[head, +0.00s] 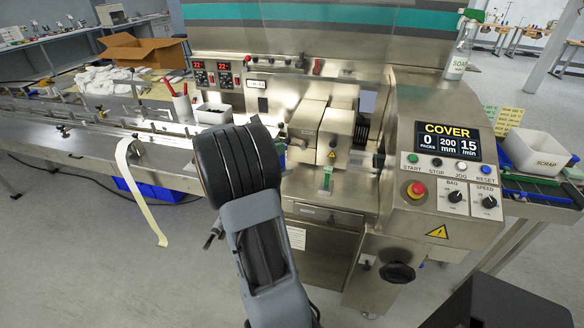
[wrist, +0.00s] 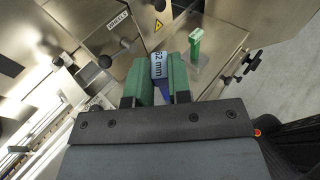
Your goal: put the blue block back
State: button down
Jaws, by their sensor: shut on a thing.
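My gripper (wrist: 158,72) is shut on the blue block (wrist: 163,94), which sits between the two green fingers in the wrist view. The block has a pale label reading "62 mm". In the head view my own arm hides the block and most of the gripper. A green block (wrist: 196,40) with a pale label stands upright on a small clear holder on the machine, right of and apart from my gripper. It also shows in the head view (head: 327,178), at the front of the steel ledge.
The steel wrapper housing (head: 322,130) and the control panel (head: 446,146), showing "COVER", stand close to the right of my arm. A white scrap bin (head: 537,153) is at the far right. A film strip (head: 137,195) hangs off the conveyor at left.

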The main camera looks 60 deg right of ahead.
jog(key=s+d+f, duration=0.2)
jog(key=d+f, duration=0.3)
jog(key=f, duration=0.4)
jog(key=shift+d+f, duration=0.25)
jog(key=shift+d, duration=0.05)
jog(key=shift+f, duration=0.2)
jog(key=c, duration=1.1)
grip_release()
jog(key=shift+o, duration=0.2)
